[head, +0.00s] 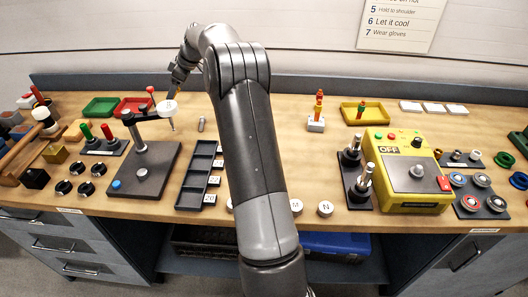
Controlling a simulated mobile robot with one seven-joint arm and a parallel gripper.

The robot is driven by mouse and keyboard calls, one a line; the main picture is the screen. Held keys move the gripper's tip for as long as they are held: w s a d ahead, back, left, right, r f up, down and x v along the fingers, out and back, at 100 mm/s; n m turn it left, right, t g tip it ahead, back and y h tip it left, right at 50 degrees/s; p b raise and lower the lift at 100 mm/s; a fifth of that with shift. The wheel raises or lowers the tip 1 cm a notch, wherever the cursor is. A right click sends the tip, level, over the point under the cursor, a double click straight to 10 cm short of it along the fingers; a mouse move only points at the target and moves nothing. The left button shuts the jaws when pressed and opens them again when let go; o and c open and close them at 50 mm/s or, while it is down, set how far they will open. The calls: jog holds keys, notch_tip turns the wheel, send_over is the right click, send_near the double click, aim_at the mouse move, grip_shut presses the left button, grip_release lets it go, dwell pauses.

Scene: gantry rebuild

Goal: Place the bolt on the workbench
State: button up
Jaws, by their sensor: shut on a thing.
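My gripper (173,88) is at the upper left in the head view, above the back part of the workbench (255,130). It points down, just behind and above the white round dial of a gauge stand. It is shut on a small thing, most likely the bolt. The bolt itself is too small and too covered by the fingers and dial to make out its shape or tilt. I cannot tell whether it touches anything below. A short grey cylinder (201,124) is on the bench to the right of the gripper; I cannot tell what it is.
The gauge stand (143,172) is close by my gripper. Green (100,108) and red (131,102) trays lie behind it, and a black compartment tray (190,190) is to its right. A yellow control box (408,170) stands at right.

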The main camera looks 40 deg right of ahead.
notch_tip(320, 180, up, 5)
jog(key=s+d+m, duration=0.1)
jog(key=s+d, duration=0.5)
jog(key=s, duration=0.4)
jog(key=s+d+m, duration=0.1)
jog(key=s+d, duration=0.5)
jog(key=s, duration=0.5)
jog(key=s+m+t+h, duration=0.1)
jog(key=s+m+h, duration=0.1)
jog(key=s, duration=2.1)
jog(key=w+x, duration=0.1)
jog(key=x, duration=0.4)
jog(key=a+r+x, duration=0.1)
jog(key=x, duration=0.5)
jog(key=w+r+x, duration=0.1)
jog(key=x, duration=0.4)
jog(key=shift+w+a+f, duration=0.35)
jog(key=shift+w, duration=0.15)
jog(key=shift+w+f, duration=0.15)
jog(key=shift+w, duration=0.05)
jog(key=shift+a+f, duration=0.1)
jog(key=shift+f, duration=1.9)
